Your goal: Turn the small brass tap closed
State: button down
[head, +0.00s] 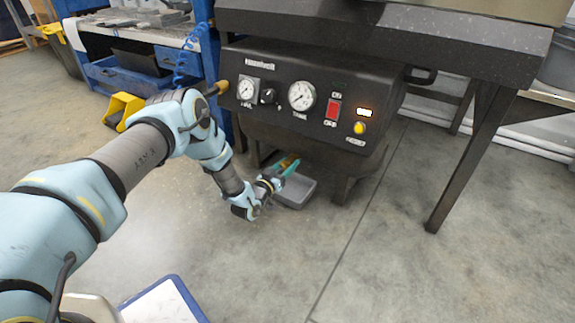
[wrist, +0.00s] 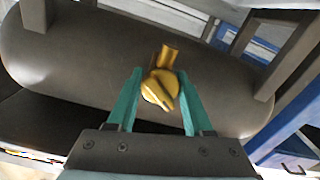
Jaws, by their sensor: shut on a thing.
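The small brass tap (wrist: 168,55) sticks out from the underside of a dark rounded tank (wrist: 85,55) in the wrist view. Its round yellow handle (wrist: 160,88) lies between the two teal fingers of my gripper (wrist: 160,77), slanted in the picture. My gripper is shut on the handle. In the head view my gripper (head: 285,165) is low under the black machine, with its teal fingers beside a small patch of brass. The tap is mostly hidden there by my wrist and the fingers.
A grey tray (head: 297,192) lies on the floor just below my gripper. The black panel (head: 300,95) with gauges and a red switch (head: 333,110) overhangs it. Machine legs (head: 465,160) stand to the right. A blue workbench (head: 150,65) is at back left.

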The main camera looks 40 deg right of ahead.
jog(key=m+p, duration=0.1)
jog(key=m, duration=0.1)
jog(key=shift+r+m, duration=0.1)
jog(key=shift+m, duration=1.2)
jog(key=shift+c, duration=1.5)
grip_release()
jog(key=p+v, duration=0.4)
jog(key=v, duration=0.7)
jog(key=shift+p, duration=0.4)
